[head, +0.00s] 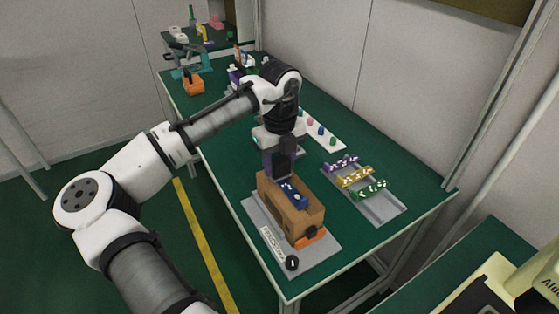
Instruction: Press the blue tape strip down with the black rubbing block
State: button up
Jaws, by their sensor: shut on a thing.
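The blue tape strip (294,195), with white marks, lies along the top of a brown box (303,216). The box stands on a grey plate (258,228) near the table's front end. My gripper (281,173) points down at the back end of the box, just behind the strip. It is shut on a dark thing, which looks like the black rubbing block (284,166). The fingers and the block are hard to tell apart. I cannot tell whether the block touches the strip or the box.
A grey tray (387,210) to the right holds purple, yellow and green pieces. A white strip with coloured knobs (323,132) lies behind it. A black knob (292,263) and an orange part (311,240) are at the plate's front. An orange block (193,85) stands far left.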

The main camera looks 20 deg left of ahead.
jog(key=shift+f, duration=0.45)
dwell(0.6)
jog(key=shift+r, duration=0.1)
notch_tip(320, 180, up, 7)
jog(key=p, duration=0.6)
dwell(0.4)
